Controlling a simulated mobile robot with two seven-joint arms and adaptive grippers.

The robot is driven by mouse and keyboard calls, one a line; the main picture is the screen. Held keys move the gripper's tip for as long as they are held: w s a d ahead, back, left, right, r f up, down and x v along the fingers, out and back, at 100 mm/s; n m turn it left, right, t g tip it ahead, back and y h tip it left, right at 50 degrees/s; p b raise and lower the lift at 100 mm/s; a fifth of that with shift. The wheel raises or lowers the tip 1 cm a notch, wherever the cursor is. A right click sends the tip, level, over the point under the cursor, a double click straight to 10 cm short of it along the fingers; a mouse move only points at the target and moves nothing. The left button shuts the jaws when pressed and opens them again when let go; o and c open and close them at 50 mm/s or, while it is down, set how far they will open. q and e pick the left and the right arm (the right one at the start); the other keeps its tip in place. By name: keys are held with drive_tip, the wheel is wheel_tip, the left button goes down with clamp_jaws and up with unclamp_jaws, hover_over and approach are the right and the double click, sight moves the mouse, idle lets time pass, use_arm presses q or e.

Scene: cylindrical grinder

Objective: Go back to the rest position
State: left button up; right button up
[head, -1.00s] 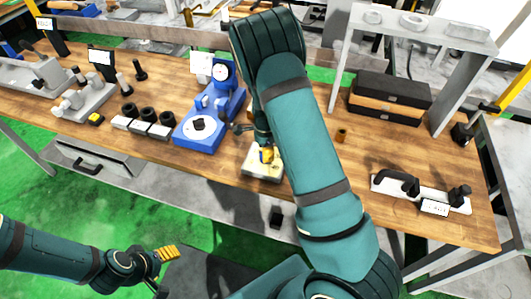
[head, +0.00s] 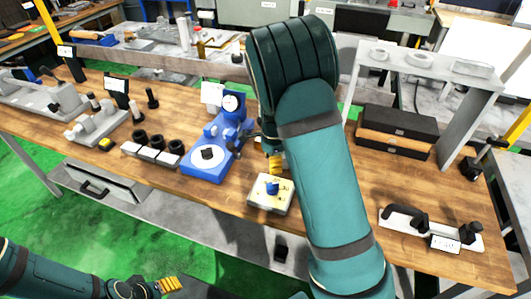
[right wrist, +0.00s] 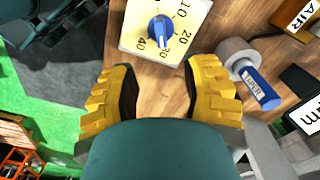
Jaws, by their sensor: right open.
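My right gripper (head: 276,163) shows just behind and above the knob of a cream dial box (head: 270,205). My arm hides part of this gripper. In the right wrist view its two yellow fingers (right wrist: 160,92) are spread wide with nothing between them. The dial box (right wrist: 140,35), with its blue knob (right wrist: 162,31) and printed numbers, lies beyond the fingertips, apart from them. My left gripper (head: 168,286) is at the bottom edge of the head view, below the bench and over the floor. Whether its yellow fingers are apart is unclear.
A blue dial-gauge stand (head: 208,158) stands left of the dial box on the wooden bench (head: 350,185). A grey ring with a blue-tagged handle (right wrist: 245,65) is near the right finger. A grey shelf (head: 425,62) and dark cases (head: 395,135) are at right.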

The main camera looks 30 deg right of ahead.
drive_tip(key=s+a+f+n, duration=0.1)
drive_tip(key=f, duration=0.2)
drive_tip(key=s+a+f+n+b, duration=0.1)
drive_tip(key=f+n, duration=0.1)
drive_tip(key=f, duration=0.1)
drive_tip(key=s+a+f+n, duration=0.2)
drive_tip(key=f, duration=0.2)
drive_tip(key=shift+s, duration=0.1)
drive_tip(key=s+a+f+n, duration=0.1)
drive_tip(key=f, duration=0.1)
drive_tip(key=s+a+f+n+b, duration=0.1)
drive_tip(key=a+f+n, duration=0.1)
drive_tip(key=s+a+f+n, duration=0.1)
drive_tip(key=s+a+n, duration=0.1)
drive_tip(key=shift+f+y+b, duration=0.3)
drive_tip(key=shift+f+y, duration=0.1)
drive_tip(key=s+a+f+n+t+y+b, duration=0.1)
drive_tip(key=s+a+n, duration=0.3)
drive_tip(key=a+n, duration=0.1)
drive_tip(key=s+a+f+n+t+y+b, duration=0.1)
drive_tip(key=s+a+f+n+y, duration=0.1)
drive_tip(key=s+a+n, duration=0.2)
drive_tip(key=a+n, duration=0.1)
drive_tip(key=a, duration=0.2)
drive_tip(key=shift+a+f, duration=0.3)
drive_tip(key=shift+a, duration=0.1)
